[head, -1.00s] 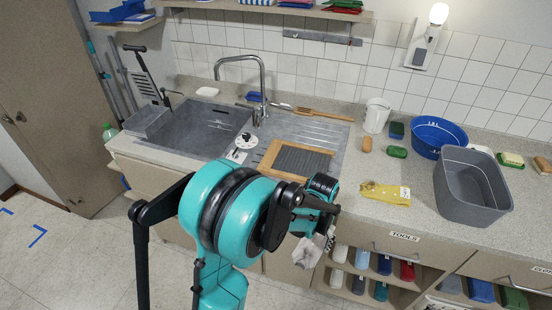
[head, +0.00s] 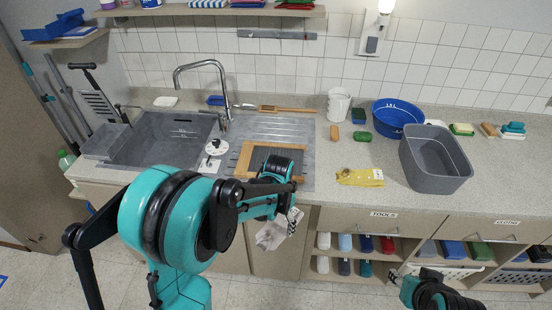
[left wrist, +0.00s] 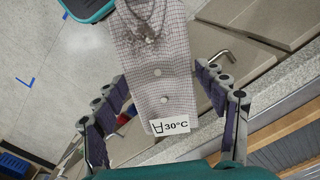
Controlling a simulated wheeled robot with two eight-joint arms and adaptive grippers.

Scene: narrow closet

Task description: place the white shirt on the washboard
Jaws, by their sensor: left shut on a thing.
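The washboard (head: 246,160) has a wooden frame and a dark ribbed face and lies on the sink's drainboard; part of it is hidden behind my left arm. My left gripper (left wrist: 161,75) is shut on the white shirt (left wrist: 150,70), which has fine checks, buttons and a 30°C label. In the head view the shirt (head: 271,234) hangs down in front of the cabinet, below the counter edge and apart from the washboard. My right gripper (head: 405,283) is low at the bottom right, in front of the shelves; its fingers are unclear.
The sink basin (head: 160,138) and tap (head: 222,85) are left of the washboard. A yellow cloth (head: 360,177), grey tub (head: 436,160), blue basin (head: 398,117) and white cup (head: 339,103) stand to the right. The counter's front edge lies between shirt and washboard.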

